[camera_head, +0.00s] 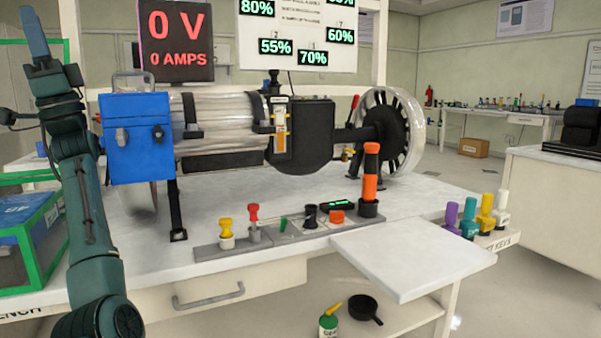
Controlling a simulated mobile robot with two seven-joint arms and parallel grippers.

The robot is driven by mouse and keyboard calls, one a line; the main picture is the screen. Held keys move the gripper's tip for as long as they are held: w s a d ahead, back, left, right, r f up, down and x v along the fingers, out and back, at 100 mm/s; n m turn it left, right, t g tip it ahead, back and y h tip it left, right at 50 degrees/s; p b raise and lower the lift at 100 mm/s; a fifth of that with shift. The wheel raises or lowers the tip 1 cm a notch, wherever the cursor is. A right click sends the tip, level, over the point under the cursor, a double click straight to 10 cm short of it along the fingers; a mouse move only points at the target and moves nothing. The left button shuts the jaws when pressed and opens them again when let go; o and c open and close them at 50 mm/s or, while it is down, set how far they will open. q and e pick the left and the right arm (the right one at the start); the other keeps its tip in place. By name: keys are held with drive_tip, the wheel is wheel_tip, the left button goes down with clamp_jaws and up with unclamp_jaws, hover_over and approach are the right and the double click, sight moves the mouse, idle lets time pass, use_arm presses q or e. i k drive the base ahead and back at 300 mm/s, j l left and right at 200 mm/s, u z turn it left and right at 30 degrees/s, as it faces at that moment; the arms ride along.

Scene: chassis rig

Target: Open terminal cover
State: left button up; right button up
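A blue box (138,160) with a grey carry-type handle on top sits at the left end of the chassis rig. It appears to be the terminal cover and looks closed. Two latch-like fittings, one grey and one dark, are on its front. My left gripper (36,35) is raised at the upper left, left of and above the box and apart from it. Its fingers point up, and I cannot tell whether they are open. I see nothing held in it. My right gripper is not in view.
The rig's clear cylinder (225,112) and spoked wheel (400,135) stand right of the box. A grey tool strip (205,253) with coloured-handled tools lies along the bench front. A green-framed blue case (25,235) is at left. The white side shelf (415,255) is clear.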

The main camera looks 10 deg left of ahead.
sight(153, 103)
drive_tip(key=k, duration=1)
